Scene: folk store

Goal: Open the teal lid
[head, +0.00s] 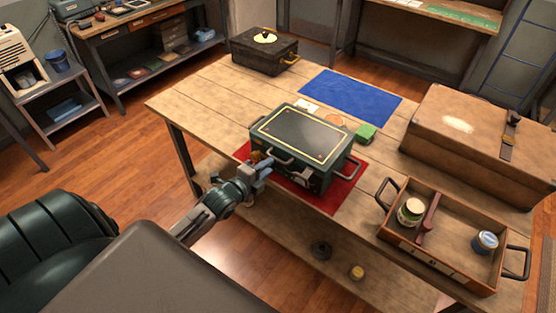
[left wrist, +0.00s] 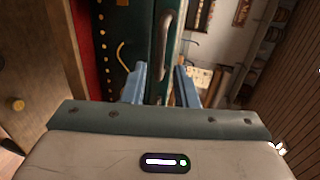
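The teal case stands on a red mat (head: 325,200) on the wooden table. Its teal lid (head: 303,134), with a dark top panel and yellow trim, looks shut. A curved metal handle (head: 280,157) is on the near side, and another is at the right end. My left gripper (head: 265,166) is at the near left of the case, close to this handle. In the left wrist view its two blue fingers (left wrist: 162,85) are apart, with a handle (left wrist: 166,35) ahead between them. I cannot tell whether they touch it. My right gripper is out of view.
A wooden tray (head: 451,266) with two jars and a large brown case (head: 470,140) stand to the right. A black box (head: 264,52) stands at the far left corner.

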